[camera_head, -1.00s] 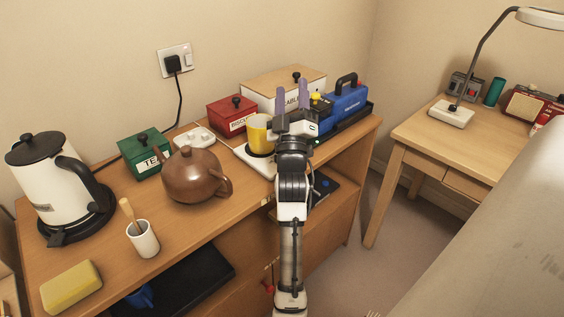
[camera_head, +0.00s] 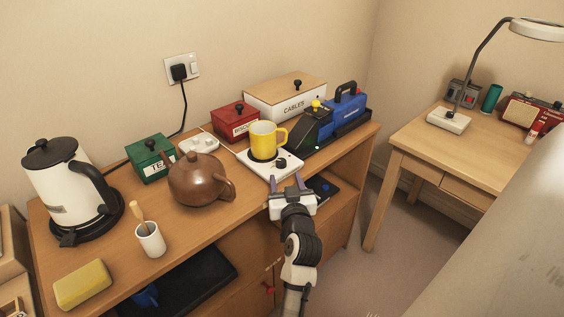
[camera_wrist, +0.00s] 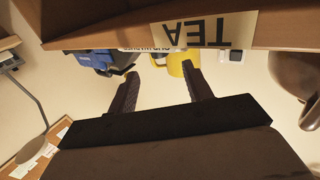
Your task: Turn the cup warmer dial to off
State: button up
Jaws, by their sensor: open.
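The cup warmer (camera_head: 288,172) is a flat white unit near the front edge of the wooden counter. Its black dial (camera_head: 281,163) is on the right part of its top; I cannot read its setting. A yellow mug (camera_head: 263,139) stands on the warmer's dark plate and also shows in the wrist view (camera_wrist: 177,62). My gripper (camera_head: 286,183) is open and empty, its two fingers apart. In the head view it appears just in front of the warmer, at the counter's front edge. The wrist view looks upside down, with the fingers (camera_wrist: 160,75) pointing towards the warmer and mug.
A brown teapot (camera_head: 197,180) stands left of the warmer. A black-and-blue machine (camera_head: 330,125) stands to the right. Behind are a red box (camera_head: 235,122) and a white cables box (camera_head: 290,100). A TEA label (camera_wrist: 205,31) is on the wooden edge (camera_wrist: 285,35) close to my wrist camera.

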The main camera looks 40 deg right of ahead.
aim_at(282, 166)
jog(key=p+x, duration=0.1)
jog(key=x, duration=0.6)
jog(key=shift+w+d, duration=0.1)
jog(key=shift+w, duration=0.05)
jog(key=c, duration=1)
jog(key=shift+o, duration=0.2)
jog(key=shift+f, duration=0.15)
